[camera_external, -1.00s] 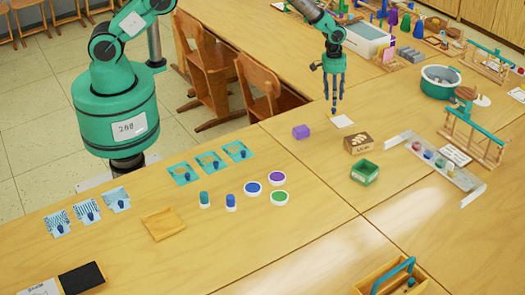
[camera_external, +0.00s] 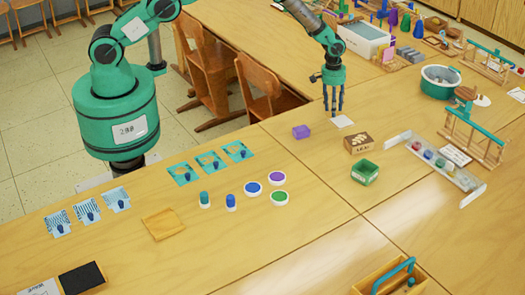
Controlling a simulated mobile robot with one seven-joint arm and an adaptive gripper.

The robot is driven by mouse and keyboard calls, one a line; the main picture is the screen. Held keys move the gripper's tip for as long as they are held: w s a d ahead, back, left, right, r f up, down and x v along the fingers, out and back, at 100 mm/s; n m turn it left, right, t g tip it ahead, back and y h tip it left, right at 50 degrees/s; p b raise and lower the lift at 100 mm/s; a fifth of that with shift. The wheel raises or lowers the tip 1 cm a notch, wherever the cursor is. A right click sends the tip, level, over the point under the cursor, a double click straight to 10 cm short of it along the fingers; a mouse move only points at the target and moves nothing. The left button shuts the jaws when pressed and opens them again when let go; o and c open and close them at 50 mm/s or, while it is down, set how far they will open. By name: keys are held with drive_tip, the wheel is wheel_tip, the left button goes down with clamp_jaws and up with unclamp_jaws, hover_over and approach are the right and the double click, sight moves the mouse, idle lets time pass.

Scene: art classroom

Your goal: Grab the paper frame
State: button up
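A shallow, light wooden square frame (camera_external: 163,224) lies flat on the near table, left of the middle.
Round lidded pots, including a green one (camera_external: 279,198), and small bottles stand mid-table. A wooden chair (camera_external: 265,88) is behind. The front middle is clear.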

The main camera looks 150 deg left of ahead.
drive_tip(key=shift+c, duration=0.5)
clamp_jaws()
drive_tip(key=shift+r, duration=0.1)
wheel_tip(320, 180, up, 10)
drive_tip(key=p, duration=0.1)
drive_tip(key=shift+p, duration=0.4)
idle(0.6)
